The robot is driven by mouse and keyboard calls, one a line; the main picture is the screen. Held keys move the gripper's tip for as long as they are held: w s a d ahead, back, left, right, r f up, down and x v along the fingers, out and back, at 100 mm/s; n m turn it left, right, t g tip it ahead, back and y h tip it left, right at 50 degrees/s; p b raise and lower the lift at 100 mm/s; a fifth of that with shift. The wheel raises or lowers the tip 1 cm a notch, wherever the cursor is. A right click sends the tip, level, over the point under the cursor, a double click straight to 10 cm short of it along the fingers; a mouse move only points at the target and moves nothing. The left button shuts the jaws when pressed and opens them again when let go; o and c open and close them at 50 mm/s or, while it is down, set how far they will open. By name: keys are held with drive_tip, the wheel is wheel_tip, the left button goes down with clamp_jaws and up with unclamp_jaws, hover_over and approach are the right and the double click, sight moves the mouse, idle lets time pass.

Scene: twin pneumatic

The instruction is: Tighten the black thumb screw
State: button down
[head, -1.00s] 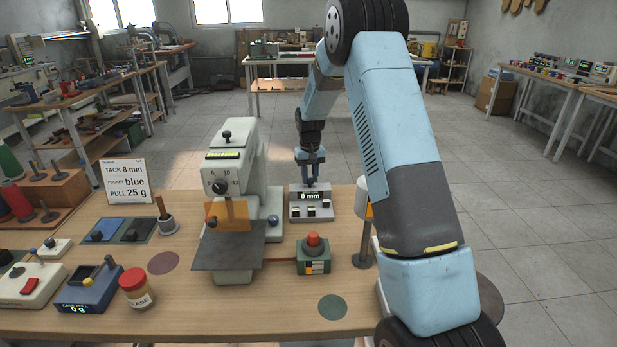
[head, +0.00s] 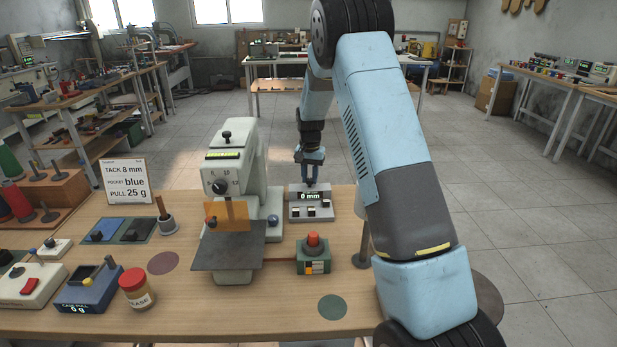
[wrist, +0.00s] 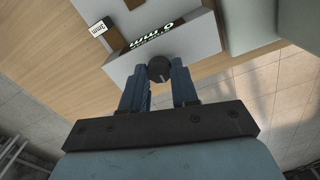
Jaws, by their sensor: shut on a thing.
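The black thumb screw (wrist: 159,69) is a small round dark knob with a light mark, at the edge of a grey gauge box (wrist: 190,47) in the wrist view. My gripper (wrist: 159,79) has its two blue fingers on either side of the screw and is shut on it. In the head view my gripper (head: 311,181) points down at the back of the gauge box (head: 325,207), whose display reads 0 mm.
A pale green machine (head: 246,160) with an orange piece stands left of the gauge box. A red-topped button box (head: 313,254) and a green disc (head: 332,307) lie nearer on the bench. A card (head: 126,182) reads TACK 8 mm, POCKET blue, PULL 25 g.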

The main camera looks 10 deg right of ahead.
sight(309, 179)
drive_tip(key=shift+w+r, duration=0.1)
drive_tip(key=c, duration=0.9)
unclamp_jaws()
drive_tip(key=shift+o, duration=0.2)
wheel_tip(309, 179, up, 14)
drive_tip(key=shift+f, duration=0.2)
